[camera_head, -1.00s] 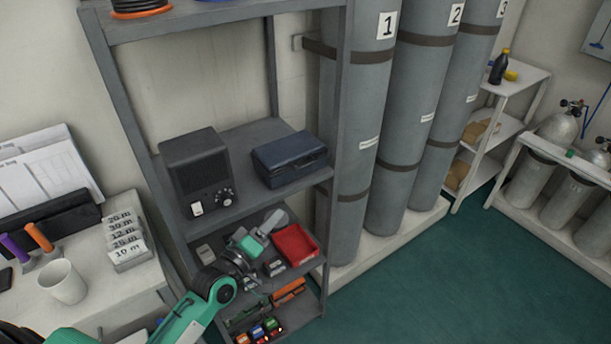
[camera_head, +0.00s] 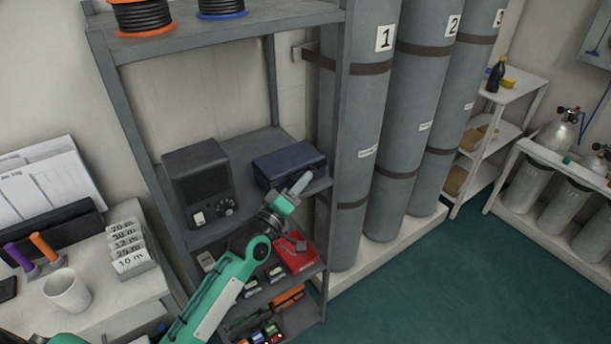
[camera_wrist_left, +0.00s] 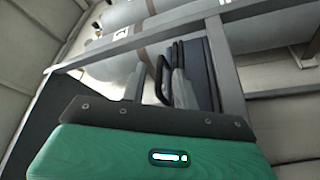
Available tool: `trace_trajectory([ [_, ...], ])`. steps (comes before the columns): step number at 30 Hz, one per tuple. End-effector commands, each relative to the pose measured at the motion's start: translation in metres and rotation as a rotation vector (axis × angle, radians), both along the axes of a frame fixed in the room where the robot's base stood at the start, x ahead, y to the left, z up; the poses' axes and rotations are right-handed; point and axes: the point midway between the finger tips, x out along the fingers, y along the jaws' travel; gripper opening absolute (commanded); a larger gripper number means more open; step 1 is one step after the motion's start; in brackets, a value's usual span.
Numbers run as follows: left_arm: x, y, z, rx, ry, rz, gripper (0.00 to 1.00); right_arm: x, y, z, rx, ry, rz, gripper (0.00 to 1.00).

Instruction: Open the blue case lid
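The blue case (camera_head: 287,163) sits on the middle shelf of the grey rack, at its right end, with its lid down. My left gripper (camera_head: 301,184) is at the case's front right, its finger partly covering the front in the head view. In the left wrist view the left gripper (camera_wrist_left: 157,78) has its two fingers spread apart. The case's dark handle (camera_wrist_left: 163,80) shows between them, close to the right finger; whether they touch I cannot tell. The case body (camera_wrist_left: 202,75) shows beside that finger. My right gripper is not in view.
A grey speaker box (camera_head: 196,181) stands left of the case on the same shelf. A red tray (camera_head: 297,258) lies on the shelf below, under my left arm. A rack post (camera_head: 337,150) and tall grey cylinders (camera_head: 362,140) stand to the right.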

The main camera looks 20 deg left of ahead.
Motion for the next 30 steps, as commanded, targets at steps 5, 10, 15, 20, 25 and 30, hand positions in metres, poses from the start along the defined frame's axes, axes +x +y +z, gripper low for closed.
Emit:
trace_trajectory([
  [5,0.015,-0.005,0.004,0.0,-0.001,0.0,0.3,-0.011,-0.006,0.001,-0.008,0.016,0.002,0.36],
  [10,0.019,-0.006,0.004,0.0,0.0,0.0,0.3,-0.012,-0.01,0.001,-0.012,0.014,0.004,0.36],
  [15,0.019,-0.006,0.004,0.0,0.0,0.0,0.3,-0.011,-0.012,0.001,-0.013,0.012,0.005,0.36],
  [20,0.019,-0.006,0.004,0.0,0.0,0.0,0.04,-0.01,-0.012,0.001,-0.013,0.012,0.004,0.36],
  [25,0.019,-0.006,0.004,0.0,0.0,0.0,0.0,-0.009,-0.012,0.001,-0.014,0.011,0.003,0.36],
  [30,0.02,-0.006,0.005,-0.005,0.003,0.001,0.0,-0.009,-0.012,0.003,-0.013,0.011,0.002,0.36],
])
